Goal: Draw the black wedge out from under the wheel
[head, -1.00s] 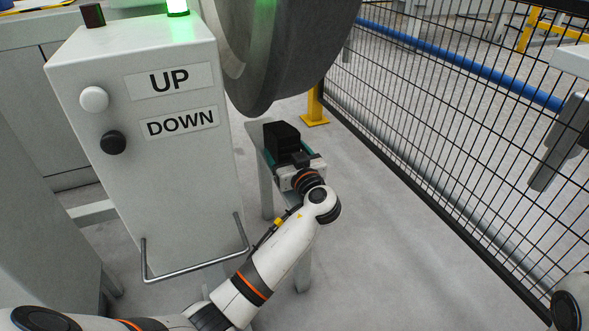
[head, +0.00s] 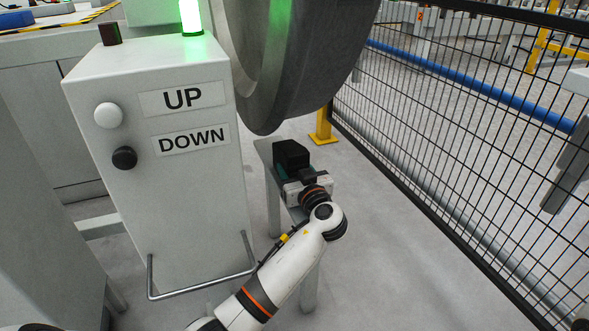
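The black wedge (head: 291,154) is a dark block on a narrow grey stand (head: 264,150), just below and to the right of the rim of the large grey wheel (head: 318,85). A little floor shows between wedge and rim in this view. My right gripper is out of view.
A grey control box (head: 165,220) with UP and DOWN labels, a white and a black button, a lit green lamp (head: 191,18) and a bent rail (head: 200,290) stands left of my arm. A black mesh fence (head: 450,150) runs along the right. Floor between is clear.

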